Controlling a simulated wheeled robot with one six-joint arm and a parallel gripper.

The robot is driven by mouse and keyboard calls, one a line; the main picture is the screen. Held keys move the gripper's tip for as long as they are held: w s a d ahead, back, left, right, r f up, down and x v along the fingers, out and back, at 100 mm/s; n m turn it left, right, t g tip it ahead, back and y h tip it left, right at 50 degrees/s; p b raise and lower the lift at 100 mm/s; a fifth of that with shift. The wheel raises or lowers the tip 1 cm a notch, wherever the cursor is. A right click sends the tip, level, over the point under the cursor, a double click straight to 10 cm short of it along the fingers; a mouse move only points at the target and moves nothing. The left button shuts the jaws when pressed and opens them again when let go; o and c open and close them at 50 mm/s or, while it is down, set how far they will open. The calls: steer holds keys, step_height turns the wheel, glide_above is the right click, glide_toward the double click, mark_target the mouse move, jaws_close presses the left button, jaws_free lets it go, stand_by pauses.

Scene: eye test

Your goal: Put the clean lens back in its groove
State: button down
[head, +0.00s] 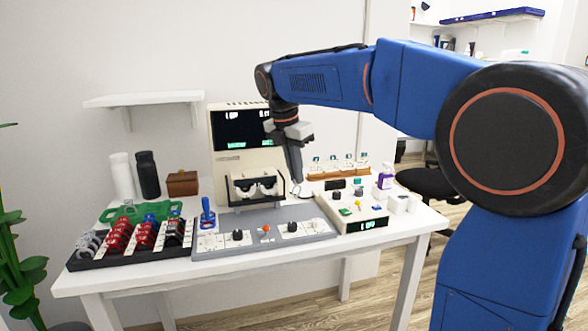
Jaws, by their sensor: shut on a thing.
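My gripper (297,182) points down over the right-middle of the table, in front of the phoropter-like machine's right side. Its fingers are shut on a small, thin lens (297,190), which is too small here to show its detail or whether it is clean. A black lens tray (110,262) lies at the table's front left, well to the left of my gripper. Rows of red, dark and grey-rimmed lenses (118,234) stand in its grooves. I cannot tell from here which groove is empty.
A grey panel (265,243) with knobs lies mid-front, and a white control box (352,213) to its right. A display machine (245,160) stands behind. A blue-handled stamp-like thing (208,214), green tray (140,213), bottles (148,175), brown box (182,183) and purple bottle (385,178) stand around.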

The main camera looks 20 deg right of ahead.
mark_target(295, 184)
steer(key=shift+s+a+x, duration=0.1)
steer(key=shift+a+x, duration=0.1)
steer(key=shift+x, duration=0.65)
steer(key=shift+s+a+x, duration=0.1)
steer(key=shift+a+x, duration=0.05)
steer(key=shift+x, duration=0.7)
steer(key=shift+s+a+x, duration=0.1)
steer(key=shift+a+x, duration=0.1)
steer(key=shift+x, duration=0.65)
steer(key=shift+f, duration=0.2)
steer(key=c, duration=1.8)
jaws_free()
steer(key=shift+c, duration=0.2)
steer(key=shift+r, duration=0.1)
steer(key=v, duration=1.7)
steer(key=shift+s, duration=0.1)
